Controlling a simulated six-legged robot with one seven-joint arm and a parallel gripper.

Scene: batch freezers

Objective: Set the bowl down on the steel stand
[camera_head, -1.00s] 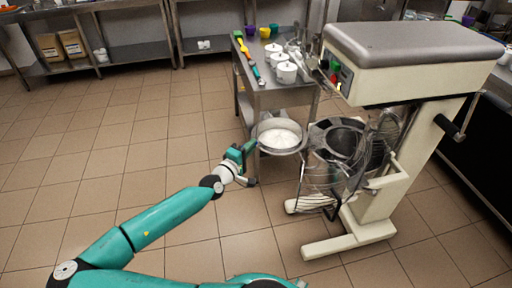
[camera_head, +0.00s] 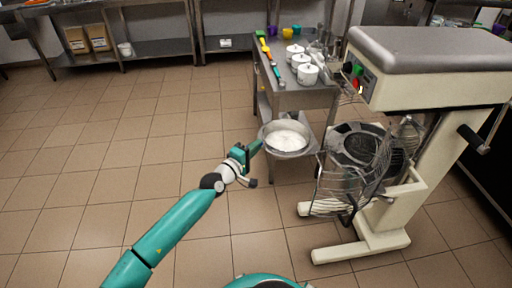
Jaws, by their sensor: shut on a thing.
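A round steel bowl (camera_head: 269,149) with white contents is held out in front of my arm, in the middle of the view. My gripper (camera_head: 257,147) is shut on its left rim and holds it level above the floor. The steel stand (camera_head: 309,100) is the narrow metal table behind the bowl. Its top carries white lidded pots, colored cups and long-handled utensils. From this angle the bowl overlaps the stand's lower front, and I see no contact between them.
A large cream mixer (camera_head: 425,80) with a wire guard (camera_head: 345,185) stands close to the right of the bowl. Steel shelves (camera_head: 160,50) with cardboard boxes line the back wall. The tiled floor (camera_head: 110,165) on the left is clear.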

